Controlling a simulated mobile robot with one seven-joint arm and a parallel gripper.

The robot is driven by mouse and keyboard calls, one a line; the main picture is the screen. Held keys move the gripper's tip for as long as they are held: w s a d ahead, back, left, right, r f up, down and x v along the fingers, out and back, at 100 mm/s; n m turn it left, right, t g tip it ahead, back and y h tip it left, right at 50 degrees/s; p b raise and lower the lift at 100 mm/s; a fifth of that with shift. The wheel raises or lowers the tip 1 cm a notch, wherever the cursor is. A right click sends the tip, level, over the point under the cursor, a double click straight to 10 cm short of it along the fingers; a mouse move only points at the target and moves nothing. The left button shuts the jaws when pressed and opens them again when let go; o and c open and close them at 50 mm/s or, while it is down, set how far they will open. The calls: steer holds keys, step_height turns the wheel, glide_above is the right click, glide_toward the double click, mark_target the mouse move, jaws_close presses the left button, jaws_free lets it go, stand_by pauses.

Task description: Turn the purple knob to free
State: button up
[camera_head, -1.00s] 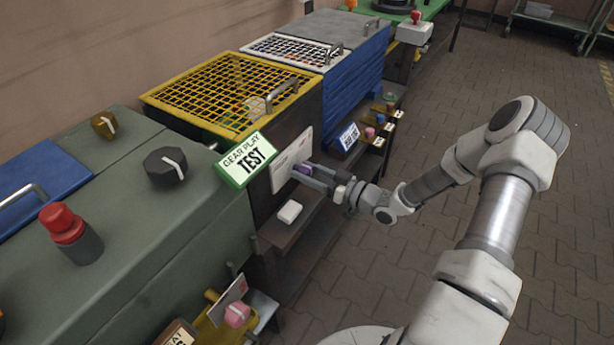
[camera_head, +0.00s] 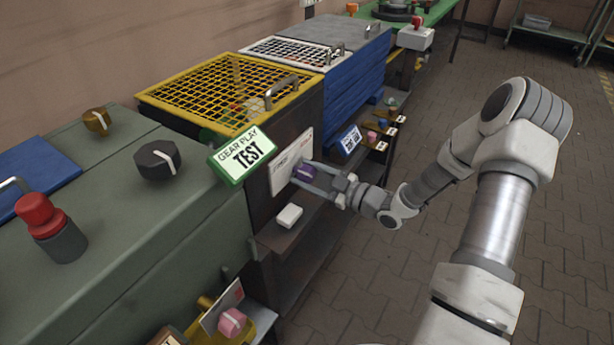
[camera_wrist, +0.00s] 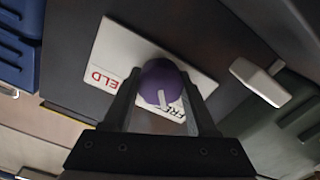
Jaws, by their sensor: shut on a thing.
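The purple knob (camera_head: 305,172) sits on a white label plate (camera_head: 279,174) on the dark front of the yellow-grilled bench. In the wrist view the knob (camera_wrist: 161,82) is between the two fingers of my gripper (camera_wrist: 160,105), which is shut on it. The knob's white pointer mark is at its lower side, beside the black letters "FRE". Red letters "ELD" show on the plate (camera_wrist: 112,62) to the left. The rest of both words is hidden. In the head view my gripper (camera_head: 322,178) reaches the knob from the right.
A green "GEAR PLAY TEST" sign (camera_head: 243,155) stands above and left of the knob. A white block (camera_head: 289,216) sits on the ledge below it. Other benches with knobs and red buttons flank this one. Paved floor to the right is open.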

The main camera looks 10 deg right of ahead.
stand_by(0.4)
steer(key=o, duration=1.4)
steer(key=shift+c, duration=0.2)
steer(key=p+v, duration=0.3)
steer(key=v, duration=1.4)
steer(key=shift+s+d+p, duration=0.2)
steer(key=shift+p, duration=0.1)
steer(key=shift+w+r, duration=0.1)
steer(key=shift+r, duration=0.05)
